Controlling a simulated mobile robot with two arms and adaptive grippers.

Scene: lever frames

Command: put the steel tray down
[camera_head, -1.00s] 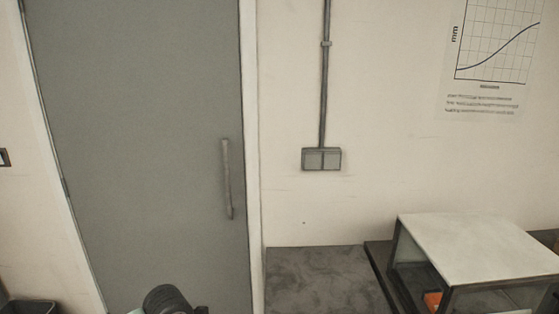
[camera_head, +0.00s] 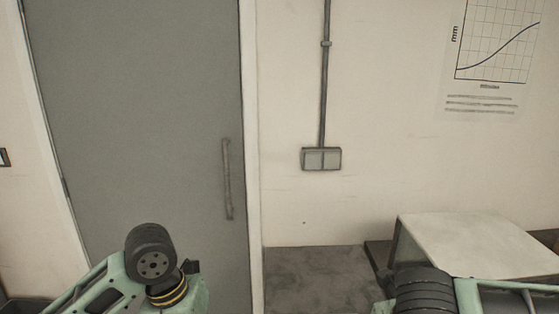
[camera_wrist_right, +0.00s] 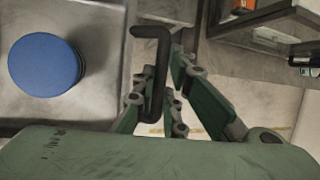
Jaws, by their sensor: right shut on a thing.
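The steel tray (camera_wrist_right: 100,35) shows at the left of the right wrist view as a grey metal surface with a raised edge. A blue round thing (camera_wrist_right: 47,64) sits on it. A dark bent handle (camera_wrist_right: 154,60) stands at the tray's right side. My right gripper (camera_wrist_right: 160,80) has its green fingers on either side of this handle and is shut on it. The tray's far left part is out of view, and I cannot tell what is under it. In the head view both arms show at the bottom, but neither gripper's fingers are visible there.
A white-topped open stand (camera_head: 470,240) is at the right in the head view, partly behind my right arm. A dark flat surface (camera_head: 315,275) left of it is clear. A grey door (camera_head: 140,130) is at the left. An orange thing (camera_wrist_right: 246,5) shows in the wrist view.

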